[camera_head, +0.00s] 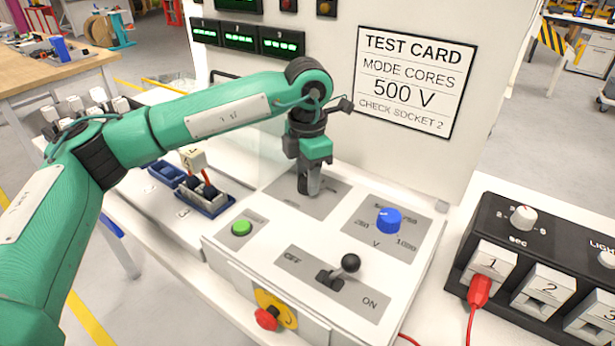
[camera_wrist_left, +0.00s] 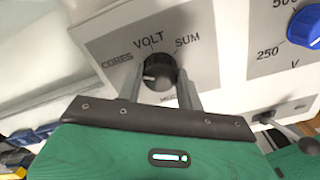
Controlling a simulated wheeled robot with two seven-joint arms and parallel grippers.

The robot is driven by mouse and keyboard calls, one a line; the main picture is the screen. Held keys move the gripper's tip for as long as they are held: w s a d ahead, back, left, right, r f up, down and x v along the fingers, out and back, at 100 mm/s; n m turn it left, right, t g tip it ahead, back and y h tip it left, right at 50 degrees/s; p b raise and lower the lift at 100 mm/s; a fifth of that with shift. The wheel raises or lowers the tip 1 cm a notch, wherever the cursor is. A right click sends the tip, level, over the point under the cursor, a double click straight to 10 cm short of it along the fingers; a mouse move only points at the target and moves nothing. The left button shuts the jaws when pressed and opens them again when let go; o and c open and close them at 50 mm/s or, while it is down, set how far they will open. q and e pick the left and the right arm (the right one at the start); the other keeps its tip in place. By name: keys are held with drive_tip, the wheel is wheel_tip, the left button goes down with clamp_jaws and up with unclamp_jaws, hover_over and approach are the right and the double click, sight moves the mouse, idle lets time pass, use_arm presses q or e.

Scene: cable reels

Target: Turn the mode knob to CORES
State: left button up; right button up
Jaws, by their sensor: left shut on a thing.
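The black mode knob (camera_wrist_left: 159,68) sits on a grey plate in the left wrist view, with CORES printed to its left, VOLT above and SUM to its upper right. A pale mark shows on the knob's left side, but I cannot tell its exact setting. My left gripper (camera_wrist_left: 157,82) is shut on the knob, one finger on each side. In the head view my left gripper (camera_head: 308,188) points down at the mode plate (camera_head: 332,196) and hides the knob. The test card (camera_head: 415,82) reads MODE CORES, 500 V, CHECK SOCKET 2. My right gripper is not in view.
The blue voltage knob (camera_head: 388,220) stands right of the mode plate. The OFF/ON lever (camera_head: 348,264) and green button (camera_head: 241,228) are nearer the front. A red emergency button (camera_head: 267,318) is on the front face. A black socket box (camera_head: 540,262) stands at right.

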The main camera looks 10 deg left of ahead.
use_arm(q)
drive_tip(key=shift+r, duration=0.1)
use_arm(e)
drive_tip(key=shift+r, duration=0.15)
use_arm(q)
drive_tip(key=o, duration=1)
wheel_tip(320, 180, up, 14)
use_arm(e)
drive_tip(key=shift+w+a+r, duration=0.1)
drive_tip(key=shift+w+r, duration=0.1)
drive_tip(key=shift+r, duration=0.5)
